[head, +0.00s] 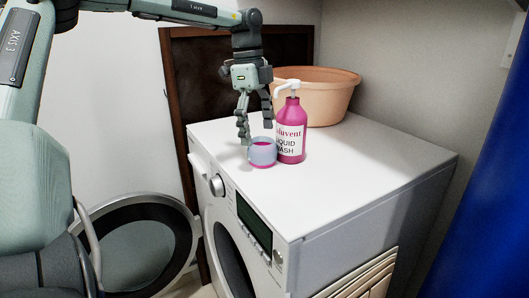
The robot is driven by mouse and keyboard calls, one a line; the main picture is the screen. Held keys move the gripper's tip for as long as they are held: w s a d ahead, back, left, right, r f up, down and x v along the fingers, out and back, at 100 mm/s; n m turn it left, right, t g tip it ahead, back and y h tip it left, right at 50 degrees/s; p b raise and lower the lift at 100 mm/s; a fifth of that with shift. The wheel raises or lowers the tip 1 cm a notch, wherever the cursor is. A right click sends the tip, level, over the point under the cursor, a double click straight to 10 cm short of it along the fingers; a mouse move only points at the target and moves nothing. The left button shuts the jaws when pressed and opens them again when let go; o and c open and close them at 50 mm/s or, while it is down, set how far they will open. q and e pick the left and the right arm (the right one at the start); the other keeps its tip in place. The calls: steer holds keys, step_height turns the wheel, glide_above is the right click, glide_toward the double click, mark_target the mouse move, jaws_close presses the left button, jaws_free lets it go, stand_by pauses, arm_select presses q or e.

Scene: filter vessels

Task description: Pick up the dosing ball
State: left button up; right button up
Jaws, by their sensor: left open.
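The dosing ball (263,153) is a small translucent bluish cup with pink at its opening and base. It stands on the white top of the washing machine, close in front of a pink pump bottle. My left gripper (256,132) points down just above and behind the ball, its fingers spread open. One finger hangs to the left of the ball and the other is nearer the bottle. I see no grip on the ball, and whether a finger touches it cannot be told. My right gripper is not in view.
The pink liquid wash bottle (291,130) stands right beside the ball. An orange basin (330,97) sits at the back of the washing machine (370,165). The machine's round door (140,245) hangs open at left. The right part of the top is clear.

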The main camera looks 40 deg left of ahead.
mark_target(261, 149)
arm_select(q)
steer(key=shift+d+f, duration=0.1)
steer(key=shift+f, duration=0.1)
steer(key=shift+d+f, duration=0.15)
steer(key=shift+f, duration=0.2)
steer(key=f, duration=0.4)
steer(key=shift+d+p, duration=0.35)
steer(key=shift+p, duration=0.05)
steer(key=c, duration=1.1)
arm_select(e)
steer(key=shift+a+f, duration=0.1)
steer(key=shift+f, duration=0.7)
arm_select(q)
steer(key=shift+r, duration=0.15)
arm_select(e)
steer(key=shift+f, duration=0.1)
